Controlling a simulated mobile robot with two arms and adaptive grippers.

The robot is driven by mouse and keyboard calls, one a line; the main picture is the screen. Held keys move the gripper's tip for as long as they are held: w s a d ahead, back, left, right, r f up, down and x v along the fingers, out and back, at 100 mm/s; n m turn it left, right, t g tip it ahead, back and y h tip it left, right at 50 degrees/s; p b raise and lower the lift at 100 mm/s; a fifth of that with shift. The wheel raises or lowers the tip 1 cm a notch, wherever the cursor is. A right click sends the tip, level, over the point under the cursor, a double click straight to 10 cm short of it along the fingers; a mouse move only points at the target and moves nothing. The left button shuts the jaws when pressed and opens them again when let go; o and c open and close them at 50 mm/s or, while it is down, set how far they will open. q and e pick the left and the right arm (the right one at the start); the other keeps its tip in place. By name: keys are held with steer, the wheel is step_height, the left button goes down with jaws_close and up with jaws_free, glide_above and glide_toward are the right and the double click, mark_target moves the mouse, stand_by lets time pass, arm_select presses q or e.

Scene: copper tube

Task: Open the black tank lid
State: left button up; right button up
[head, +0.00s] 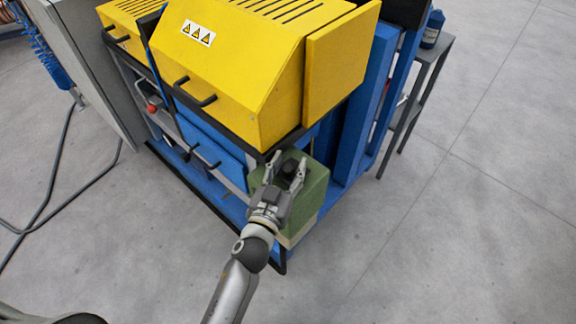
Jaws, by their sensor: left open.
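A green tank (315,185) with a pale lower part sits at the front corner of the blue machine. The black tank lid (290,168) is a small dark shape on top of it, partly hidden by my gripper. My left gripper (287,163) reaches over the tank from below in the head view. Its two fingers are apart, one on each side of the black lid. I cannot tell whether the fingers touch the lid. My right gripper is not in view.
The yellow machine cover (245,70) with black handles stands just behind the tank. Its black lower edge overhangs close to my gripper. A grey cabinet door (95,70) is at the left, with cables on the floor. A grey shelf stand (415,100) is at the right. The floor at front right is clear.

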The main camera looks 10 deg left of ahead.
arm_select(q)
jaws_close()
stand_by(0.4)
